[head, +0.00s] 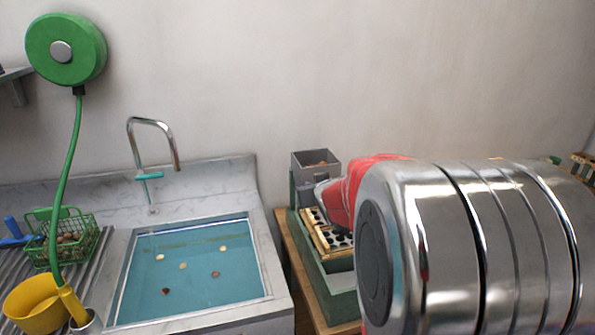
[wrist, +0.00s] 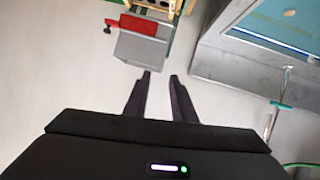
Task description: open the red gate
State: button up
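In that view the fingertips are just below the grey part and a little right of the gate's middle. I cannot tell the height between them. In the head view my silver arm hides the gripper, and I cannot make out the gate for certain.
A grey hopper (head: 317,166) with brown contents stands on the green machine (head: 325,281), beside a wooden-framed perforated tray (head: 319,226). The water-filled sink (head: 124,285) with a tap (head: 154,124) is to the left. A green basket (head: 83,241) and a yellow scoop (head: 35,304) are farther left.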

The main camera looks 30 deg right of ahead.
jog(key=d+f+t, duration=0.1)
jog(key=d+f, duration=0.3)
jog(key=d, duration=0.2)
jog(key=s+d+f+t, duration=0.1)
jog(key=d+f+t, duration=0.1)
jog(key=d, duration=0.5)
jog(key=d+f+t, duration=0.2)
jog(key=d+f, duration=0.3)
jog(key=d, duration=0.2)
jog(key=shift+s+d+f+y, duration=0.15)
jog(key=shift+d+f+y, duration=0.05)
jog(key=shift+f+y, duration=0.1)
jog(key=x, duration=1.4)
jog(key=shift+r, duration=0.15)
jog(key=shift+c, duration=0.5)
grip_shut()
